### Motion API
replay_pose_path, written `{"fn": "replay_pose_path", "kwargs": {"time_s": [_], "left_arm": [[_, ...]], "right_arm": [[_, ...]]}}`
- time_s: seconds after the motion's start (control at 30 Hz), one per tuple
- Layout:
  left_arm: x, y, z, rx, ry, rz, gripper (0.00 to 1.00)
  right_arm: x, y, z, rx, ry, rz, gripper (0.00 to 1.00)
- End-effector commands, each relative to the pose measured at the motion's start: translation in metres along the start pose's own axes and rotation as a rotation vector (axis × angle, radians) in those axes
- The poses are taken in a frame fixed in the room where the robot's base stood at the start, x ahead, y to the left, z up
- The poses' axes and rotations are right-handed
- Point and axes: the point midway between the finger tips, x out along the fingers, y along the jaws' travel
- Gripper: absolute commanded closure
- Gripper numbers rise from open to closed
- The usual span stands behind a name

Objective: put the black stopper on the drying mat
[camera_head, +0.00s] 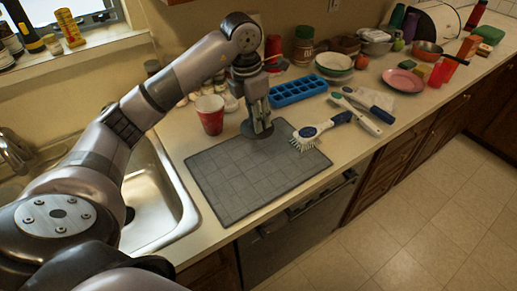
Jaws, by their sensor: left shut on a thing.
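The grey drying mat (238,187) lies flat on the counter between the sink and the brushes. My left gripper (260,128) points down over the back edge of the mat. It is shut on the black stopper (248,131), a dark round disc at its fingertips. The fingers hide part of the stopper. I cannot tell whether the stopper touches the mat or hangs just above it. My right gripper does not show.
A red cup (210,114) stands close left of the gripper. A blue ice tray (298,91) lies behind on the right. A white and blue brush (318,130) overlaps the mat's right corner. The sink (150,205) is left. The mat's front is clear.

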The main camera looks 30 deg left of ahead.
Motion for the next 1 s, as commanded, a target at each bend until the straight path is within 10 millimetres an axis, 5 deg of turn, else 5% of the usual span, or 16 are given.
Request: {"fn": "replay_pose_path", "kwargs": {"time_s": [0.13,0.3,0.53,0.73,1.0], "left_arm": [[0.039,0.0,-0.007,0.0,0.007,-0.003,1.0],[0.072,0.001,-0.011,0.001,0.002,-0.002,1.0],[0.093,0.002,-0.014,0.001,0.002,-0.002,1.0],[0.121,0.003,-0.018,0.001,0.001,-0.002,1.0],[0.127,0.004,-0.018,0.002,-0.001,0.0,1.0]], "right_arm": [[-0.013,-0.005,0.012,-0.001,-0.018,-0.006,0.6],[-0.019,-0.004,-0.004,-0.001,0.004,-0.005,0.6],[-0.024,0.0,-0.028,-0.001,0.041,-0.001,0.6],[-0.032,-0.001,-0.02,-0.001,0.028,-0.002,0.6],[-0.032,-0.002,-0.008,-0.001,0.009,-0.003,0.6]]}}
